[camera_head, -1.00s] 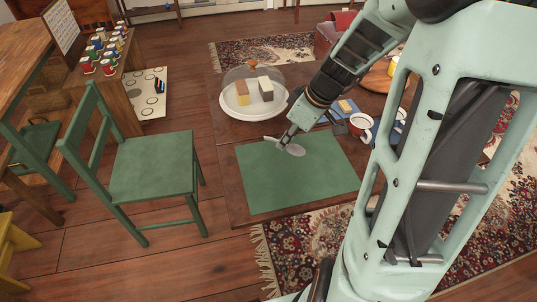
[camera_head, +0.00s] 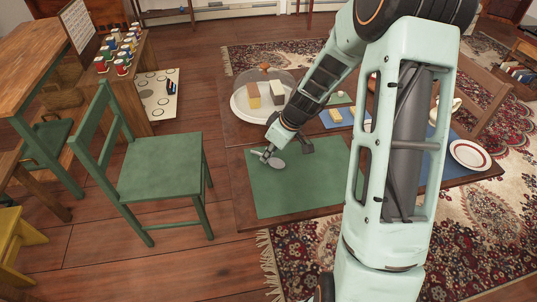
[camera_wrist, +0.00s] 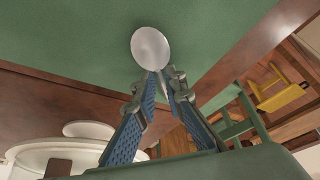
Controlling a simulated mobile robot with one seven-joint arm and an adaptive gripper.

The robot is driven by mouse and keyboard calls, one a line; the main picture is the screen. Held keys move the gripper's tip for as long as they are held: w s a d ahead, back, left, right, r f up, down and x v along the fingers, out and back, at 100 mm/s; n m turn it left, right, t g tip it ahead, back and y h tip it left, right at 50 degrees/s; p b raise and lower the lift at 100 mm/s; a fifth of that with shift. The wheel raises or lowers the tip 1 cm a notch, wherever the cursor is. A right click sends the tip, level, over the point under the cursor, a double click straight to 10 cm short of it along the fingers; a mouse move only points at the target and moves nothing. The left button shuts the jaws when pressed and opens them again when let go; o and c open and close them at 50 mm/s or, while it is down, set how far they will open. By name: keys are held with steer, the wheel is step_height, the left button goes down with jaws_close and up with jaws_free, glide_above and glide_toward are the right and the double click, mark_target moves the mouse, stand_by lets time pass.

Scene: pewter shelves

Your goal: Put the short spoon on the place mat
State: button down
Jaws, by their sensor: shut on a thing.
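The short spoon shows its silvery oval bowl (camera_wrist: 151,47) in the wrist view, with its handle between my gripper's fingers (camera_wrist: 160,85). In the head view, my gripper (camera_head: 268,153) is shut on the spoon (camera_head: 276,162) near the far left corner of the green place mat (camera_head: 297,187). The mat lies flat on the dark wooden table. The spoon's bowl appears over the mat; whether it touches the mat I cannot tell. My arm hides the mat's right end.
A cake stand (camera_head: 243,104) with blocks under a clear dome stands behind the mat. A green chair (camera_head: 160,168) is left of the table. A blue mat (camera_head: 337,117) and a red-rimmed plate (camera_head: 469,154) lie farther right.

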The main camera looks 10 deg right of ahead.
steer(key=shift+f, duration=0.2)
steer(key=c, duration=2)
jaws_free()
steer(key=shift+r, duration=0.1)
steer(key=shift+r, duration=0.25)
steer(key=p+v, duration=0.1)
steer(key=v, duration=1.1)
steer(key=shift+f, duration=0.1)
